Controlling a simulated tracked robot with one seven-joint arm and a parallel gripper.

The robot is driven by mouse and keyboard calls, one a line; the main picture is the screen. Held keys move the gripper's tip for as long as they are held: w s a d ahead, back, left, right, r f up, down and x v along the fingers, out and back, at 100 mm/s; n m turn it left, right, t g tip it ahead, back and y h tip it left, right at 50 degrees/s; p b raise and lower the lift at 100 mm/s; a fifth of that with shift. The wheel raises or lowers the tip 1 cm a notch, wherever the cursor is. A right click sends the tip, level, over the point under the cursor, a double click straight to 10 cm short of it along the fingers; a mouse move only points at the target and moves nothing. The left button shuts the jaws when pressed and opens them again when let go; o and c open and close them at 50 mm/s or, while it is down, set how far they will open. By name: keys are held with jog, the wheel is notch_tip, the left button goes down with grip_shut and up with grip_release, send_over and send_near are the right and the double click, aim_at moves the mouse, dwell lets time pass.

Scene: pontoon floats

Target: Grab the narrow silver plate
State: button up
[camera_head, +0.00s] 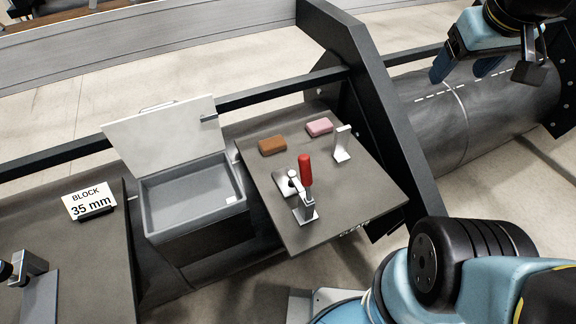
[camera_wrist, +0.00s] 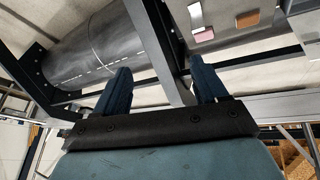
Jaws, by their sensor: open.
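A narrow silver plate (camera_head: 342,146) stands at the right part of the grey work board (camera_head: 350,193), beside the pink block (camera_head: 320,127). It looks like an upright strip with a bent top and a small foot. My gripper (camera_head: 487,68) is open and empty at the upper right, in front of the grey cylinder and well apart from the plate. Its two blue fingers (camera_wrist: 160,75) are spread in the wrist view with nothing between them.
A red-handled toggle clamp (camera_head: 305,170) and a brown block (camera_head: 272,146) share the board. A grey bin (camera_head: 195,225) with a raised lid stands to the left. A dark upright frame (camera_head: 385,110) rises between the board and the large grey cylinder (camera_head: 480,110).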

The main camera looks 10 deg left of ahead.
jog(key=o, duration=0.4)
jog(key=w+a+f+n, duration=0.1)
jog(key=w+n, duration=0.1)
jog(key=n, duration=0.1)
jog(key=w+a+f+n+g, duration=0.1)
jog(key=w+a+f+n, duration=0.1)
jog(key=n, duration=0.1)
jog(key=w+a+f+n+h, duration=0.1)
jog(key=w+a+f+n, duration=0.1)
jog(key=n, duration=0.1)
jog(key=shift+w+f, duration=0.2)
jog(key=shift+f, duration=0.05)
jog(key=shift+c, duration=0.2)
jog(key=n+g+y, duration=0.1)
jog(key=n+g, duration=0.3)
jog(key=n, duration=2.7)
send_over(287, 178)
notch_tip(287, 178, down, 25)
jog(key=f, duration=0.7)
jog(key=shift+s+d+f, duration=0.2)
jog(key=shift+s+f, duration=0.05)
jog(key=shift+s, duration=0.1)
jog(key=shift+s+a+f, duration=0.1)
jog(key=shift+f, duration=0.65)
jog(key=shift+s+a+f, duration=0.1)
jog(key=shift+f, duration=1.8)
